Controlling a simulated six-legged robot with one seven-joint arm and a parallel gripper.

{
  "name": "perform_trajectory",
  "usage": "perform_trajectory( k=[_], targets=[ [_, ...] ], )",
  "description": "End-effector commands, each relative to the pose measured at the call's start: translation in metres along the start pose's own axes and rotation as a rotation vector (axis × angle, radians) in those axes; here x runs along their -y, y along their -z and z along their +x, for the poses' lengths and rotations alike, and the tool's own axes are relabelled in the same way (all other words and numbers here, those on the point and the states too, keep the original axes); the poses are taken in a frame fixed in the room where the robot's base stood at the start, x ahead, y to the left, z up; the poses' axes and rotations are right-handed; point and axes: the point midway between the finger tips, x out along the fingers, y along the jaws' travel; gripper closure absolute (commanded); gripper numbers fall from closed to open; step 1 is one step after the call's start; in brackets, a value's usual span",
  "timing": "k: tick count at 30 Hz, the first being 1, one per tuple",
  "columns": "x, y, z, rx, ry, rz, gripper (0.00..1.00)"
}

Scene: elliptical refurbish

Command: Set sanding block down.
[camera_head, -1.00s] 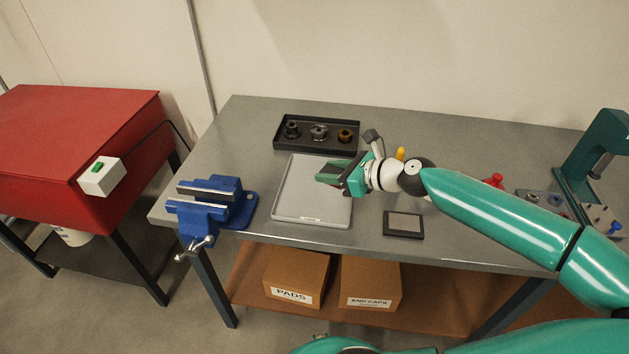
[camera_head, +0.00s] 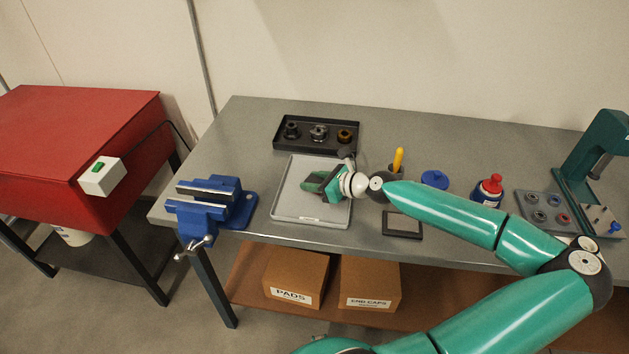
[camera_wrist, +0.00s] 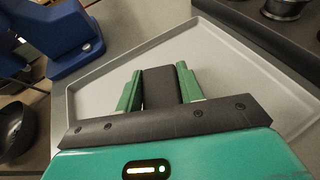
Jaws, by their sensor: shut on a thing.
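My gripper (camera_head: 318,185) is over the light grey tray (camera_head: 298,215) on the workbench. In the wrist view, its two green fingers (camera_wrist: 160,88) are shut on a dark block, the sanding block (camera_wrist: 160,86). The wrist view shows the grey tray surface (camera_wrist: 105,85) beneath and around the block. The block is mostly hidden by the gripper in the head view. I cannot tell whether its underside touches the tray.
A blue vise (camera_head: 215,205) stands left of the tray. A black tray with fittings (camera_head: 317,133) lies behind it. A dark framed pad (camera_head: 402,225) lies to the right. A red-capped bottle (camera_head: 488,190) and a green press (camera_head: 598,160) stand farther right.

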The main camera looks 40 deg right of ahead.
Motion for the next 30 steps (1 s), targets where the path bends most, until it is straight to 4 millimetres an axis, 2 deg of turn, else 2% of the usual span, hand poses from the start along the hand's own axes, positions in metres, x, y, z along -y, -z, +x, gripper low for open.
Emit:
perform_trajectory(
  k=[9,10,12,13,23,26,30],
  targets=[
    [0.000,0.003,0.001,0.000,0.000,0.001,0.85],
    [0.000,0.002,0.001,0.000,0.000,0.000,0.57],
    [0.000,0.002,0.001,0.000,0.000,0.000,0.43],
    [0.000,0.002,0.001,0.000,0.000,0.000,0.41],
    [0.000,0.000,0.000,0.000,0.000,0.000,0.41],
    [0.001,0.000,-0.009,-0.001,0.002,0.002,0.41],
    [0.001,0.000,-0.032,0.000,0.004,0.002,0.41]
  ],
)
